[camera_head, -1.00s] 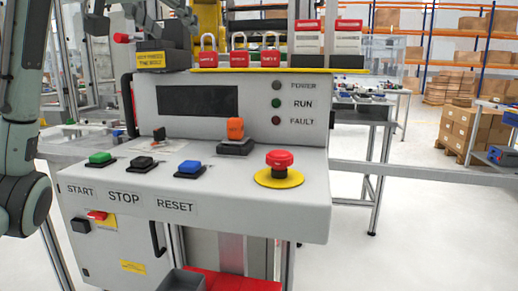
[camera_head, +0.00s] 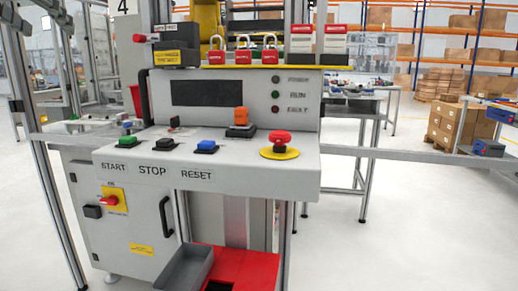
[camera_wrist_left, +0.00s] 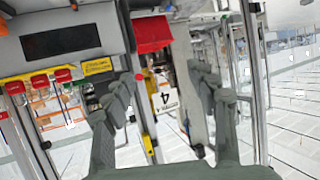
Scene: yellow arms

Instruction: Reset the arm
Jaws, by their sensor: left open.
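The control console (camera_head: 250,178) fills the middle of the head view. Its sloped front carries a green START button (camera_head: 129,141), a black STOP button (camera_head: 165,143) and a blue RESET button (camera_head: 206,146). A red mushroom button (camera_head: 280,138) on a yellow ring sits at the right, and an orange switch (camera_head: 240,117) stands behind. A yellow robot arm (camera_head: 208,20) shows partly behind the console. My left gripper (camera_wrist_left: 162,88) is open and empty in the left wrist view, with the console's dark display (camera_wrist_left: 54,42) at upper left. Neither gripper shows in the head view.
A metal rail (camera_head: 420,157) runs off to the right, with open floor in front. A number 4 sign (camera_wrist_left: 166,101) shows beyond my left fingers.

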